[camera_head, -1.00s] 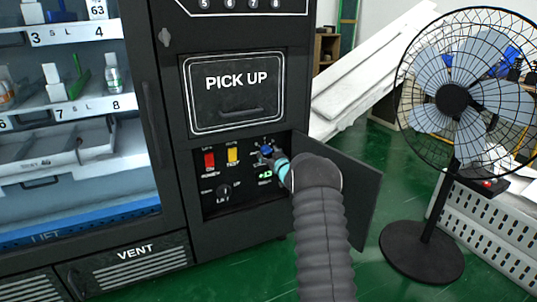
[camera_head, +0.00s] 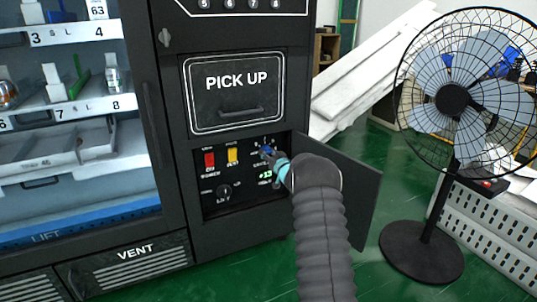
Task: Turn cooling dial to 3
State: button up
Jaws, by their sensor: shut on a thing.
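The control panel (camera_head: 245,193) sits in an open compartment of the black vending machine, below the PICK UP hatch. The cooling dial (camera_head: 266,151) is a small blue knob at the panel's upper right. My gripper (camera_head: 271,156) reaches in from the right and is shut on the dial. Its fingers partly cover the dial and the marks around it, so I cannot read the setting. A small green display (camera_head: 265,174) sits just below the dial, partly behind my gripper; its digits are too small to read surely.
A red switch (camera_head: 209,160), a yellow switch (camera_head: 232,155) and a black knob (camera_head: 224,192) are left of the dial. The open compartment door (camera_head: 345,190) stands right of my arm. A fan (camera_head: 452,100) stands farther right on the green floor.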

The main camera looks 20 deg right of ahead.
jog(key=m, duration=0.3)
jog(key=shift+r+m+p, duration=0.1)
jog(key=shift+m+p, duration=0.2)
jog(key=shift+p, duration=0.05)
jog(key=m+p, duration=0.1)
jog(key=m, duration=0.2)
jog(key=shift+m, duration=0.3)
jog(key=m+p, duration=0.1)
jog(key=m, duration=1.1)
jog(key=shift+m, duration=0.4)
jog(key=m, duration=0.6)
jog(key=shift+m, duration=0.6)
